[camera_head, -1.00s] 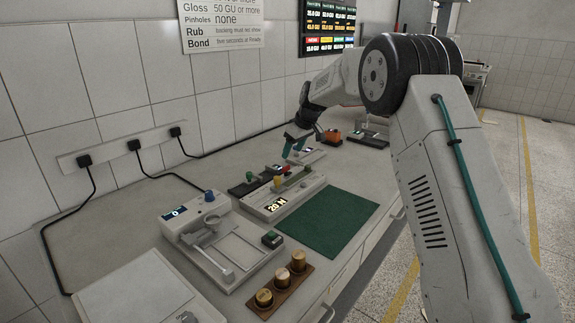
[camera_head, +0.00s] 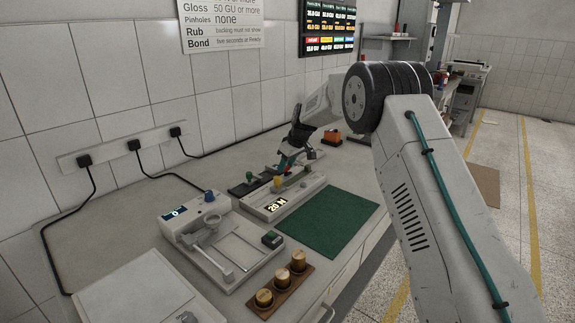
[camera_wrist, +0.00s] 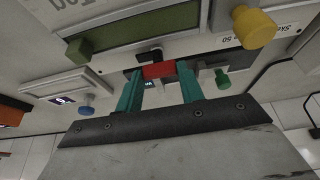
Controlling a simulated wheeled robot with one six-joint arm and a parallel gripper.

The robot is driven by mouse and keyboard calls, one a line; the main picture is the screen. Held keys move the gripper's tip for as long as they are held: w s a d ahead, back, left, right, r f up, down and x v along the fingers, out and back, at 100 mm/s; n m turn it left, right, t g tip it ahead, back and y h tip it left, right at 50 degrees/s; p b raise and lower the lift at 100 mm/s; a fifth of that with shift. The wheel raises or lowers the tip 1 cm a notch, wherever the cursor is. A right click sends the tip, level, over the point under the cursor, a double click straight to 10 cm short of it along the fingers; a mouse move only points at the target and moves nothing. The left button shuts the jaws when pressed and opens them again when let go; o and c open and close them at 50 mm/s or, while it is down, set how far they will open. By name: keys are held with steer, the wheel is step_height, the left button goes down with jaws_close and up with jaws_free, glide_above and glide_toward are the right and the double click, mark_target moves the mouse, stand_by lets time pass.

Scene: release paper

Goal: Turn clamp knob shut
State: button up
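The clamp device (camera_head: 252,206) is a long pale unit with a "20 N" label, standing behind a green mat. A red knob or bar (camera_wrist: 158,71) on it, taken as the clamp knob, lies between the teal fingertips of my gripper (camera_wrist: 160,68) in the wrist view. The fingers meet its two ends with no clear gap, so my gripper looks shut on it. In the head view, my gripper (camera_head: 285,164) is low over the device's back edge. A yellow knob (camera_wrist: 254,27) and a green knob (camera_wrist: 222,79) are close by. The underside of the red part is hidden.
The green mat (camera_head: 328,221) lies clear in front. A white tester with a blue knob (camera_head: 209,196) and a wooden block with brass weights (camera_head: 283,291) stand nearer. An orange-topped device (camera_head: 333,136) is behind my gripper. Cables run along the wall.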

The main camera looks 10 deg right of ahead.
steer(key=shift+c, duration=1)
steer(key=m+h, duration=0.1)
steer(key=m, duration=0.3)
steer(key=shift+a+m+t+h, duration=0.1)
steer(key=shift+m+t+h, duration=0.2)
steer(key=shift+m+h, duration=0.1)
steer(key=m+h, duration=0.1)
steer(key=m, duration=0.3)
steer(key=shift+a+m+h, duration=0.15)
steer(key=shift+m+h, duration=0.15)
steer(key=shift+h, duration=0.1)
steer(key=m+h, duration=0.1)
steer(key=m, duration=0.3)
steer(key=shift+a+h, duration=0.1)
steer(key=shift+h, duration=0.3)
steer(key=shift+w+a+m+g+h, duration=0.1)
steer(key=shift+m+g+h, duration=0.25)
steer(key=shift+m, duration=0.8)
steer(key=shift+m+g+h, duration=0.15)
steer(key=shift+m+g, duration=0.3)
steer(key=shift+m, duration=0.7)
